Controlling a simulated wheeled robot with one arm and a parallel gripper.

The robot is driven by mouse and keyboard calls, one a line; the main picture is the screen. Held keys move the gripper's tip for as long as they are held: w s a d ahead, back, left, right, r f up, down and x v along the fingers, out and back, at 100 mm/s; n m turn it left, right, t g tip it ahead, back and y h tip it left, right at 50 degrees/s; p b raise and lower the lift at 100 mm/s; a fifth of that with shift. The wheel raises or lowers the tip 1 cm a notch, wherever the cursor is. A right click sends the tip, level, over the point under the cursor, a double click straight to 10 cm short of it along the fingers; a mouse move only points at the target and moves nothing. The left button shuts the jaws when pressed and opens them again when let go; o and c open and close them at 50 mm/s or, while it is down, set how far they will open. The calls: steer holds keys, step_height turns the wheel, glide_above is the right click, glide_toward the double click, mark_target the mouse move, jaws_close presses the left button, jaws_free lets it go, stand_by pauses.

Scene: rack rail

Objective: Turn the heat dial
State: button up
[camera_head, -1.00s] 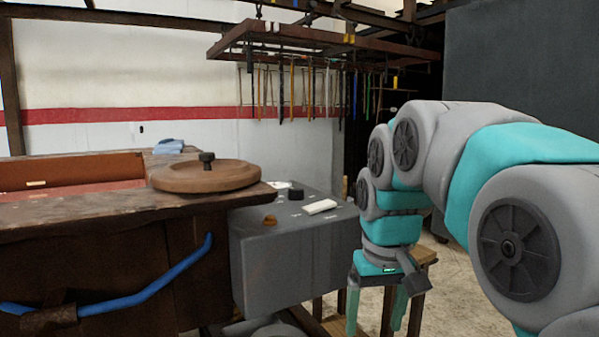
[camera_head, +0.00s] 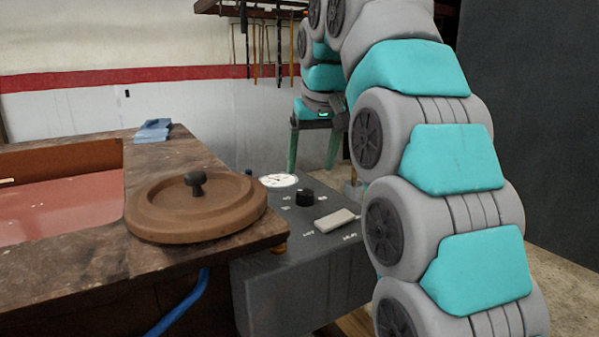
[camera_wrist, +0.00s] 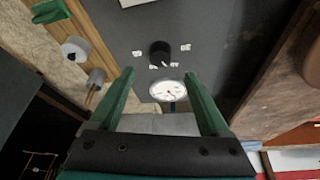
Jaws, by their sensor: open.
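The heat dial looks to be the round black knob (camera_head: 305,197) on top of the grey metal box (camera_head: 300,285), with white markings around it. In the wrist view the black knob (camera_wrist: 160,52) shows just beyond the fingertips, roughly midway between them. A round white gauge (camera_head: 279,181) sits beside it; the gauge (camera_wrist: 167,92) lies between the fingers in the wrist view. My gripper (camera_head: 312,167) is open and empty, its green fingers pointing down, apart from the knob. In the wrist view my gripper (camera_wrist: 159,73) has nothing between its fingers that it touches.
A white block (camera_head: 336,220) lies on the box near the knob. Left of the box is a wooden bench (camera_head: 60,270) with a round brown lid (camera_head: 160,220) with a black knob, and a folded blue cloth (camera_head: 153,131). Tools hang at the back from a rack (camera_head: 262,12).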

mark_target(305, 192)
steer(key=x, duration=0.3)
steer(key=shift+b, duration=0.4)
steer(key=shift+x, duration=2.35)
steer(key=shift+a, duration=0.1)
jaws_close()
